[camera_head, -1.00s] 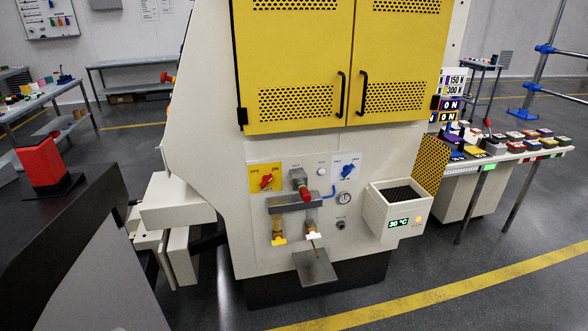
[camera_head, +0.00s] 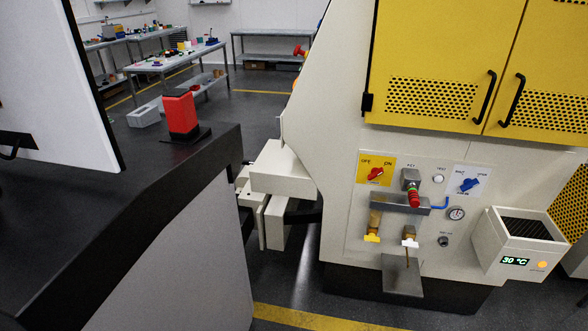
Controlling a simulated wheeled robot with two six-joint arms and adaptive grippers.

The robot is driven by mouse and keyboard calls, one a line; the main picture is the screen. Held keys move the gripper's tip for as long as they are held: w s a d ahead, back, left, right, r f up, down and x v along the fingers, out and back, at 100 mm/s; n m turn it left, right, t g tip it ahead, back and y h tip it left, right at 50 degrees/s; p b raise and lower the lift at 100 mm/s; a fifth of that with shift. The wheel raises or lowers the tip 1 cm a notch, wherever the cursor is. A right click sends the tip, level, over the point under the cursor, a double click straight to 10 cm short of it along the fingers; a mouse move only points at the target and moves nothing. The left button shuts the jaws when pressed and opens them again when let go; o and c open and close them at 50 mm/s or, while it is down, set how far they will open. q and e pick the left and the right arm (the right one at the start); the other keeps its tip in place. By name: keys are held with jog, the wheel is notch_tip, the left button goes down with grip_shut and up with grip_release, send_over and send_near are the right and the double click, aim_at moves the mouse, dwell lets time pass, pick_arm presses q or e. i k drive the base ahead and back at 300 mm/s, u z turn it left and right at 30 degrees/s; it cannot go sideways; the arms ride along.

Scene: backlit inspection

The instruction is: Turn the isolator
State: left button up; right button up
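A yellow plate (camera_head: 363,177) marked OFF and ON is on the machine's front panel. A red rotary handle (camera_head: 376,174), which looks like the isolator, sits on it. The handle is tilted, its upper end to the right, towards ON. To its right, a white plate (camera_head: 478,171) carries a blue rotary handle (camera_head: 469,185). Neither of my grippers shows in the head view, and nothing touches the handles.
A white box (camera_head: 512,247) reading 30 °C juts out at right. A dark-topped unit (camera_head: 130,190) with a red block (camera_head: 181,112) stands at left.

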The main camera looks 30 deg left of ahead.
aim_at(375, 172)
jog(key=u, duration=0.45)
jog(key=i, duration=0.45)
jog(key=z, duration=1.1)
jog(key=i, duration=0.5)
